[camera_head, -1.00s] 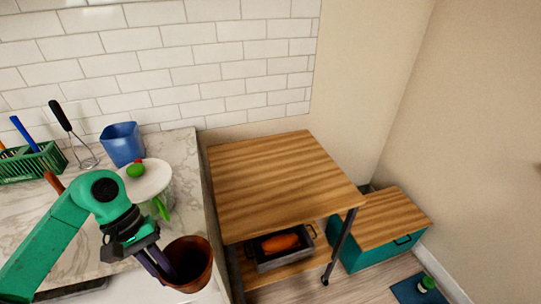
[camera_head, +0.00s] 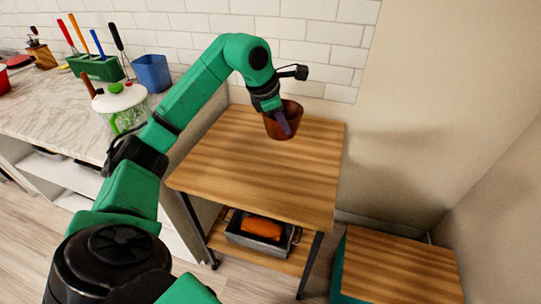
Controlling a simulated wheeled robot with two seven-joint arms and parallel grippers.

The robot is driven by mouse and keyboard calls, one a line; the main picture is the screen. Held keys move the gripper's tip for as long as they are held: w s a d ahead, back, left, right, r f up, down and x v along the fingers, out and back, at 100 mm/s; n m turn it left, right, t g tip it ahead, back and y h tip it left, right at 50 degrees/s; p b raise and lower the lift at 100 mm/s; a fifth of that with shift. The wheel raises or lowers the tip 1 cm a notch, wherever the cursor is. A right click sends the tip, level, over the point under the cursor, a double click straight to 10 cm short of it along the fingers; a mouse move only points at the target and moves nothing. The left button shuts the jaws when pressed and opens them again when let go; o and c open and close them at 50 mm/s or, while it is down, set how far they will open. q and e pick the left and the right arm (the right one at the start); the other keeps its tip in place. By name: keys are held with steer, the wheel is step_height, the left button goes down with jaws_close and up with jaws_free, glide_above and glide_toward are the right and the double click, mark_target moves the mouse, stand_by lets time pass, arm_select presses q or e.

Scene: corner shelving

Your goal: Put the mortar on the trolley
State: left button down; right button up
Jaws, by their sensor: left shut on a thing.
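The mortar (camera_head: 284,122) is a brown, cup-shaped vessel at the upper middle of the head view. My left gripper (camera_head: 283,121) is shut on its wall, with one dark finger showing on the near side. The mortar is upright over the back part of the trolley's wooden top (camera_head: 250,175). I cannot tell whether its base touches the wood. The trolley has dark metal legs and a lower shelf. My right gripper is not in view.
A metal tray (camera_head: 262,233) with an orange item is on the lower shelf. The marble counter (camera_head: 50,110) at left holds a white-lidded jar (camera_head: 120,102), a blue container (camera_head: 152,73) and a green utensil rack (camera_head: 97,68). A low wooden-topped cabinet (camera_head: 395,265) stands at right.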

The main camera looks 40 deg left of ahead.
arm_select(q)
steer(key=a+r+n+y, duration=0.1)
steer(key=n, duration=0.1)
steer(key=w+a+r+n+y+b, duration=0.1)
steer(key=a+n, duration=0.1)
steer(key=n, duration=0.1)
steer(key=w+a+r+n+y+b, duration=0.1)
steer(key=a+n, duration=0.1)
steer(key=n, duration=0.1)
steer(key=shift+a+r, duration=0.15)
steer(key=shift+a, duration=0.1)
steer(key=shift+w+a+r+n+y, duration=0.1)
steer(key=shift+w+a+n+y, duration=0.1)
steer(key=shift+n+y, duration=0.2)
glide_above(271, 169)
step_height(271, 169, down, 20)
steer(key=shift+a+r+b, duration=0.1)
steer(key=shift+r+b, duration=0.1)
steer(key=shift+b, duration=0.1)
steer(key=c, duration=0.9)
jaws_free()
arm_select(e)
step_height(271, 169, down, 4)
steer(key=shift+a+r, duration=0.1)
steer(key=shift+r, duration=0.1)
